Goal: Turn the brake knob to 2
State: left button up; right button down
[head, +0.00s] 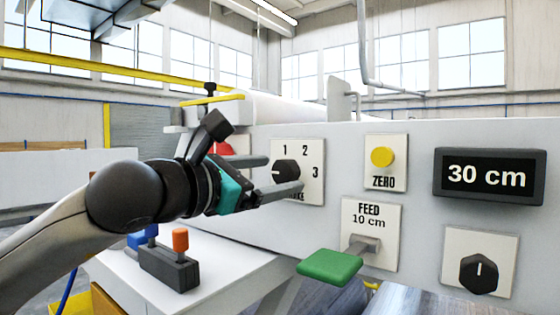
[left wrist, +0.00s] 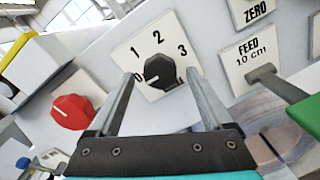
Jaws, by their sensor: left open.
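The brake knob (head: 286,171) is a black dial on a white plate on the grey machine front, with 1, 2 and 3 around it. In the left wrist view the brake knob (left wrist: 158,71) has its pale mark toward the lower left, on the side of the 0. My left gripper (head: 284,175) is open in front of the plate. In the left wrist view its two fingers (left wrist: 160,76) stand either side of the knob, with gaps between; contact is not seen. The word under the knob is partly hidden by a finger. My right gripper is not in view.
A red knob (left wrist: 72,112) sits left of the brake plate. To the right are a yellow ZERO button (head: 382,157), a FEED lever with a green paddle (head: 330,266), a 30 cm display (head: 488,176) and another black knob (head: 479,273). A lever box (head: 168,268) stands below.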

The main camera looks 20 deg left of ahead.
pick_arm(q)
jog(key=shift+x, duration=1.1)
grip_shut()
